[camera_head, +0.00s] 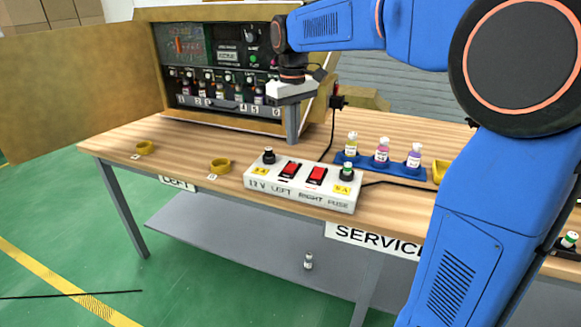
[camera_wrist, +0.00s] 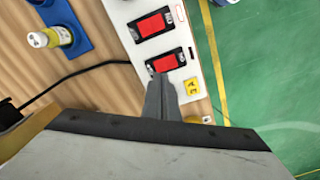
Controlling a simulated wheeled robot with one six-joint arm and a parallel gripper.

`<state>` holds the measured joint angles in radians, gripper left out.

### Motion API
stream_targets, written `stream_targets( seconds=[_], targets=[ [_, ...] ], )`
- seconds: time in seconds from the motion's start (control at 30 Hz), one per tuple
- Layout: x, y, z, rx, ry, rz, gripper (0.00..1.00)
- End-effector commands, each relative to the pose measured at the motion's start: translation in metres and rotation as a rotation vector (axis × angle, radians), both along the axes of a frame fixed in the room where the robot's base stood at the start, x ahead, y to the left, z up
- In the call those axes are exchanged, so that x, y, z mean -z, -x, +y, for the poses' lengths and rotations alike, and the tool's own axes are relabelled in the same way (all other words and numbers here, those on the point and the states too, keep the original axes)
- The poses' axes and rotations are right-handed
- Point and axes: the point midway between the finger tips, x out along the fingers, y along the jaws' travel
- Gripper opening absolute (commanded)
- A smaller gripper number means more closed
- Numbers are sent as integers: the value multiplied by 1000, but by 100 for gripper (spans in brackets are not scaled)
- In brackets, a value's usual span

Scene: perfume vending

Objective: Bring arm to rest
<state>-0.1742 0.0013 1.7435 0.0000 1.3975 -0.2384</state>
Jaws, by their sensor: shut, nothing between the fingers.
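My gripper (camera_head: 292,138) points down above the table, near the open vending cabinet (camera_head: 215,65). Its fingers are together with nothing between them. In the wrist view my gripper (camera_wrist: 158,82) shows its closed fingers over the edge of the white switch box, near a red switch (camera_wrist: 165,62). In the head view the switch box (camera_head: 300,192) lies in front of the gripper, with two red rocker switches, a black knob and a green-topped knob. Whether the fingertips touch anything is not clear.
A blue rack (camera_head: 375,165) with three small bottles stands right of the switch box. Two yellow rings (camera_head: 220,166) lie on the wooden table (camera_head: 190,145) at left. The cabinet's door (camera_head: 80,85) hangs open to the left. A black cable runs behind the box. A small bottle (camera_head: 308,261) stands on the lower shelf.

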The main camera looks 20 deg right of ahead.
Motion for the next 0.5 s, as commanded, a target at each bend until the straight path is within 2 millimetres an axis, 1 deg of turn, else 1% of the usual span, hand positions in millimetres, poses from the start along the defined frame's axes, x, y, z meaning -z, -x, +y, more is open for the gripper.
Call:
stream_targets(
  seconds=[0.1,0.37,0.43,0.5],
  targets=[
    [-3,0,0,0,0,-1,0],
    [-3,0,0,0,0,-1,0],
    [-3,3,-1,3,-1,-4,0],
    [-5,10,-5,11,-2,-13,0]
  ],
)
